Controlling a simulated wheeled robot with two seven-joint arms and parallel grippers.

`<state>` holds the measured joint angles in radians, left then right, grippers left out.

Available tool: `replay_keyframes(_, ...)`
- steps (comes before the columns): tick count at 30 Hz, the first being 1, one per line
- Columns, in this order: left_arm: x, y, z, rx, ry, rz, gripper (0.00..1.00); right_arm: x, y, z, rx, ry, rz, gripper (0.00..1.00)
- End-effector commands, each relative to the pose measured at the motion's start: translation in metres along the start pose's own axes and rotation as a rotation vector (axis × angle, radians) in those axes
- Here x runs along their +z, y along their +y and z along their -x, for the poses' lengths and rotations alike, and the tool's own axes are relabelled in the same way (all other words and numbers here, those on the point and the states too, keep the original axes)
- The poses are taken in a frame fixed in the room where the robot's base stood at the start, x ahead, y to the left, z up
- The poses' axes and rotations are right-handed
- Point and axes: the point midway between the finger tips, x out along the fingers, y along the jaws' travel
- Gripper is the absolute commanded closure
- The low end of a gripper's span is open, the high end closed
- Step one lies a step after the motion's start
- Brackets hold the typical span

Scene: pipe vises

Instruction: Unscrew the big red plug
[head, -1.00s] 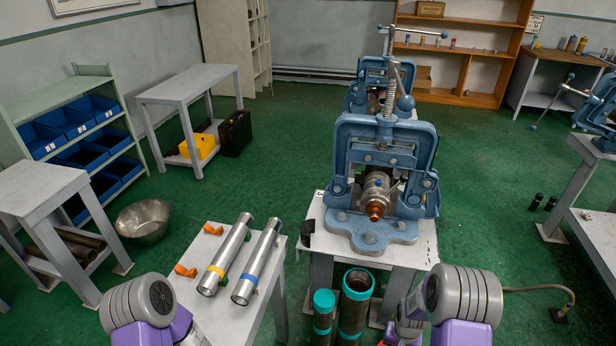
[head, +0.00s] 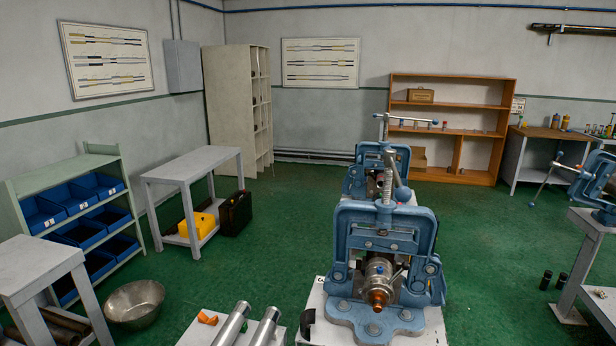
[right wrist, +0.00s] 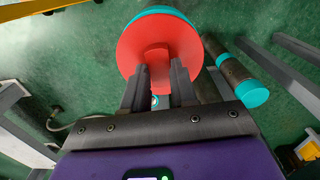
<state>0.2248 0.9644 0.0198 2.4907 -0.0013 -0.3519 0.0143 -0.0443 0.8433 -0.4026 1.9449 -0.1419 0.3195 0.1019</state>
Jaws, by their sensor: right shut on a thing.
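The big red plug (right wrist: 135,48) fills the upper middle of the right wrist view as a round red disc with a raised tab. My right gripper (right wrist: 158,72) is shut on that tab, with one dark finger on each side. A teal rim (right wrist: 165,10) shows behind the disc's upper edge. I cannot tell how far the plug sits in it, as the disc hides the joint. In the head view the blue vise (head: 385,250) holds a metal fitting with an orange-brown tip (head: 378,298). My left gripper is out of view, and the head view shows neither gripper.
A dark pipe with a teal end (right wrist: 251,94) lies right of the plug in the wrist view. Two silver tubes (head: 232,325) and an orange piece (head: 207,318) rest on the bench left of the vise. A metal bowl (head: 135,302) stands on the green floor.

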Motion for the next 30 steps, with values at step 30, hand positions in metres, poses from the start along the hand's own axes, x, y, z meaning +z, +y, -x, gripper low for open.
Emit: replay_keyframes(30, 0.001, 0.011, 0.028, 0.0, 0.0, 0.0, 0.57, 0.0, 0.0, 0.039, 0.0, 0.001, 0.0, 1.0)
